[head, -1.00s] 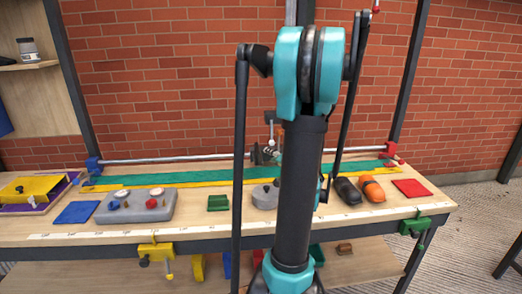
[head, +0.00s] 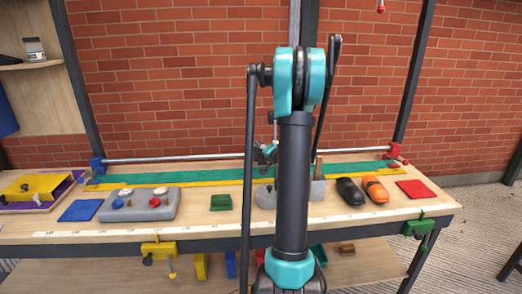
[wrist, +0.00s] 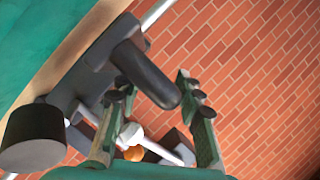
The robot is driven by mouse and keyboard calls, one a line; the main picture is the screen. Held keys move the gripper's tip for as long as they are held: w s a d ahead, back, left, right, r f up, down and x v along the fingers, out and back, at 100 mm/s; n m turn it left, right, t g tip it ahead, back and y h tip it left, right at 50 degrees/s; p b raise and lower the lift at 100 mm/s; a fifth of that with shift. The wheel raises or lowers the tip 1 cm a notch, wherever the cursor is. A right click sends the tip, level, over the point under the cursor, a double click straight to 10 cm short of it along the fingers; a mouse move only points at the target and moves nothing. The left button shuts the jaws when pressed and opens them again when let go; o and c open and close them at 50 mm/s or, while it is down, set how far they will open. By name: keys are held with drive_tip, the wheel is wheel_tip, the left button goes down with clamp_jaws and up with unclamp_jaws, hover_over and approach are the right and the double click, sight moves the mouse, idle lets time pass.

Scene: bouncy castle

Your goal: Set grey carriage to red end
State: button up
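A steel rail (head: 185,158) runs along the back of the bench between a blue end block (head: 97,165) at the left and a red end block (head: 394,150) at the right. My gripper (head: 268,153) is at the rail near its middle, partly behind my arm. In the wrist view the grey carriage (wrist: 85,75) is close, with a dark grey post (wrist: 145,72) sticking out. My gripper also shows there (wrist: 157,98), its fingers apart on either side of the post's end. I cannot tell whether they touch it. In the head view the carriage is mostly hidden.
Green and yellow strips (head: 205,174) lie before the rail. A grey panel with knobs (head: 140,204), a green block (head: 221,202), black and orange shoe-like objects (head: 375,190) and a red square (head: 415,189) lie nearer the front. The rail's right stretch looks clear.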

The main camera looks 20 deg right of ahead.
clamp_jaws()
idle(0.4)
drive_tip(key=d, duration=0.2)
drive_tip(key=s+d, duration=0.1)
drive_tip(key=d, duration=0.1)
drive_tip(key=shift+s+d, duration=0.2)
drive_tip(key=shift+d, duration=0.15)
unclamp_jaws()
